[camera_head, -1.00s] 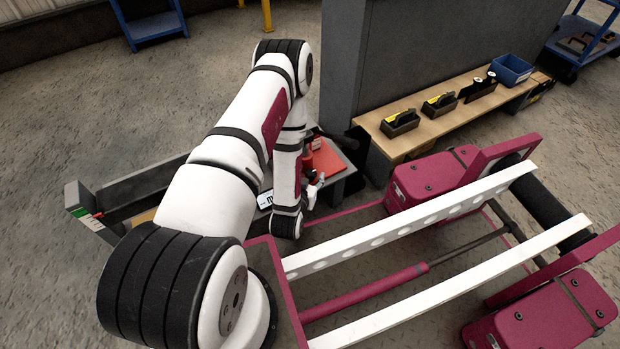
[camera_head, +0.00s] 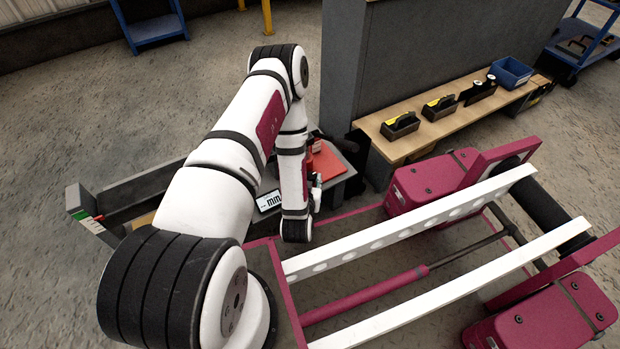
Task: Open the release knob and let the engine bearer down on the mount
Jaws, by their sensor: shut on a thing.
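My gripper (camera_head: 316,187) shows only as a small light-and-dark piece at the right of my wrist. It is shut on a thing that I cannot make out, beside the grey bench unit. A red upright part (camera_head: 309,162) and a flat red-orange plate (camera_head: 328,161) are just beyond it. I cannot tell whether the red part is the release knob. A display marked "mm" (camera_head: 269,201) stands left of my wrist. A long dark channel (camera_head: 145,186) runs left from there, with a green, white and red scale (camera_head: 84,216) at its end. My arm hides the engine bearer and mount, or I cannot pick them out.
A wooden bench (camera_head: 440,122) with dark tool holders (camera_head: 400,125) and a blue bin (camera_head: 511,71) stands along a grey partition (camera_head: 430,45). A blue trolley (camera_head: 590,40) is at the upper right. My maroon and white base fills the lower right. Open floor lies at the left.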

